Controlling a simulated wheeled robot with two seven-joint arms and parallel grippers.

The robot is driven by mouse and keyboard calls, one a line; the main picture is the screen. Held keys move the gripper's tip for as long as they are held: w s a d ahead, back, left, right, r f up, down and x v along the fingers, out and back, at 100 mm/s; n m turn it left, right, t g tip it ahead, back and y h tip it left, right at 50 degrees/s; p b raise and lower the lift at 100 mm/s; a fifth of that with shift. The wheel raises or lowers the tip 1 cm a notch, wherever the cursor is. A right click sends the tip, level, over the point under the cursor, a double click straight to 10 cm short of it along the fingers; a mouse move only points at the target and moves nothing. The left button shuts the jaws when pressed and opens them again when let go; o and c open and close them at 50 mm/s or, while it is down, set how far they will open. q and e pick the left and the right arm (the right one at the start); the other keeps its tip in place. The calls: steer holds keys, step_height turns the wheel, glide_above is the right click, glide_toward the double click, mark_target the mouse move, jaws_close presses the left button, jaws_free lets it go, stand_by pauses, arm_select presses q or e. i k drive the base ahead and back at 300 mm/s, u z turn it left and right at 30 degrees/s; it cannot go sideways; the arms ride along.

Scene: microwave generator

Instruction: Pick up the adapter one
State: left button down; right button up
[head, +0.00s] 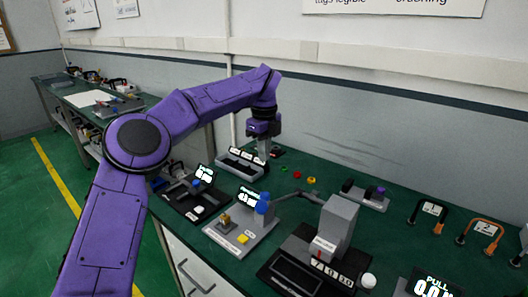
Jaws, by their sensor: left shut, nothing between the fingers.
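My left gripper (264,148) comes in from the left on a purple arm and points down at the back of the green table. It is shut and empty, beside a grey rack (238,160) with several white labels. No adapter can be told for sure. Two arched pieces stand at the right: a black one (431,211) with a small white tag, and an orange and black one (484,229) with a tag that seems to read 2. The first tag is too small to read surely. My right gripper is not in view.
A grey block on a black base (335,230) stands mid-table. A grey fixture with a blue knob (263,203) and a black device (195,195) are left of it. Small coloured buttons (297,175) lie behind.

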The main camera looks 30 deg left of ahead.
mark_target(226, 219)
steer(key=k, duration=1)
